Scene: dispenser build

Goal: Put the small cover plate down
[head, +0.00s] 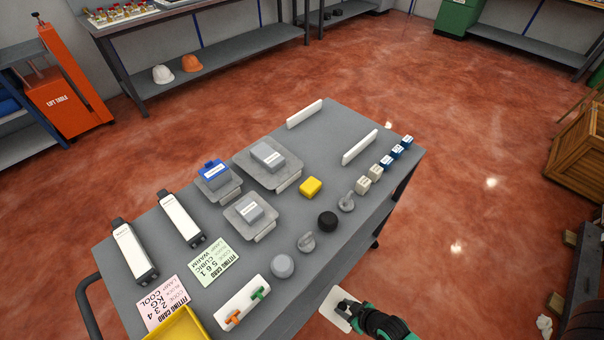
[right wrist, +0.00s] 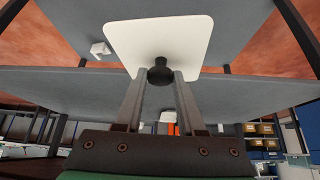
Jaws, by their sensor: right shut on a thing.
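The small cover plate is a flat white square with rounded corners; it shows in the head view (head: 334,304) and the right wrist view (right wrist: 155,36). My right gripper (head: 347,306) is shut on the dark round knob (right wrist: 160,72) on the plate, with one finger on each side. In the head view the plate appears just outside the near right edge of the grey table (head: 190,268). Part of the plate is hidden behind the gripper. My left gripper is not in view.
Near that edge are a white panel with orange and green handles (head: 243,301), a grey round knob (head: 282,266) and a black round piece (head: 327,221). Grey trays (head: 251,231) stand mid-table. Fitting cards (head: 213,262) and a yellow bin (head: 180,325) are at left. Free table surface lies between them.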

